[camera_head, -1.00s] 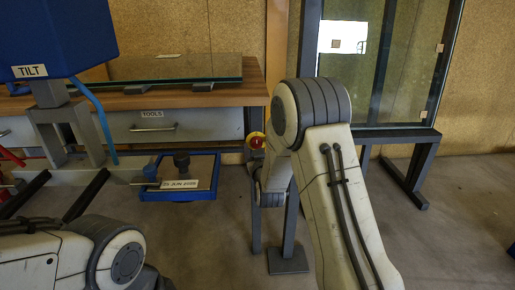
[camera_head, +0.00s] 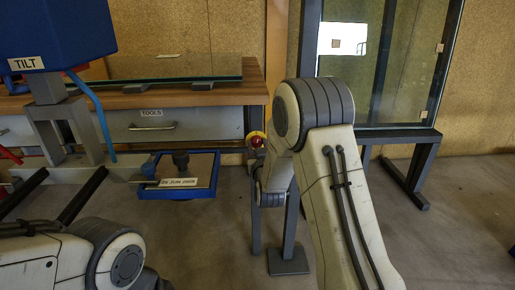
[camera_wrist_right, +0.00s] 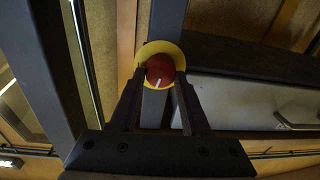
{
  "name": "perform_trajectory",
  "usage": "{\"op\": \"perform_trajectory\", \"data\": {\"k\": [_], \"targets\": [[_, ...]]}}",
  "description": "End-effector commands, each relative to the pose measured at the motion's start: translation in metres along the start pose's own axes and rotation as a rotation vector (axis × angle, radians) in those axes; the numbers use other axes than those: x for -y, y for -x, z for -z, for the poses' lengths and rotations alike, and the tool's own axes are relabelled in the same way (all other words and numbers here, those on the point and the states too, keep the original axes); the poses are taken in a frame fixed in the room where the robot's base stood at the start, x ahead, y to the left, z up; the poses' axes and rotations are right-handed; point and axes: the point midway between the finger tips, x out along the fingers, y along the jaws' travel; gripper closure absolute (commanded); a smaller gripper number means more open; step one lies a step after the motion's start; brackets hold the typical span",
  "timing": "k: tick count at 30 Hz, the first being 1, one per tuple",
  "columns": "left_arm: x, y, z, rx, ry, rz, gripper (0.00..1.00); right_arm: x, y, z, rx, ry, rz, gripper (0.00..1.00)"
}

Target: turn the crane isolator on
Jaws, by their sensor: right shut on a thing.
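The crane isolator is a round red knob (camera_wrist_right: 160,67) with a white pointer line on a yellow disc (camera_wrist_right: 146,49), mounted on a grey post. In the wrist view the pointer line runs down, slightly left. My right gripper (camera_wrist_right: 160,76) has its two dark fingers closed on either side of the knob. In the head view the isolator (camera_head: 257,139) shows small on its post, just left of my right arm, which hides part of the gripper. My left arm shows at the lower left, but its gripper is out of view.
A wooden bench (camera_head: 185,99) with a glass pane and a drawer labelled TOOLS (camera_head: 152,125) stands behind. A blue unit labelled TILT (camera_head: 55,30) is at left, with a blue tray (camera_head: 177,194) nearby. A tall glass frame (camera_head: 381,70) stands at right.

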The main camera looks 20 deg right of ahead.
Motion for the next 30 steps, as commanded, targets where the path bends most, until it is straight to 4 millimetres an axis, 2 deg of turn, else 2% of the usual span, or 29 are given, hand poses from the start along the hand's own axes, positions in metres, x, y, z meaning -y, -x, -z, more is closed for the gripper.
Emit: {"op": "perform_trajectory", "data": {"k": [30], "targets": [[0.004,-0.062,-0.003,0.0,0.0,0.0,1.0,-0.002,0.001,-0.006,-0.067,-0.957,-0.016,1.0]]}}
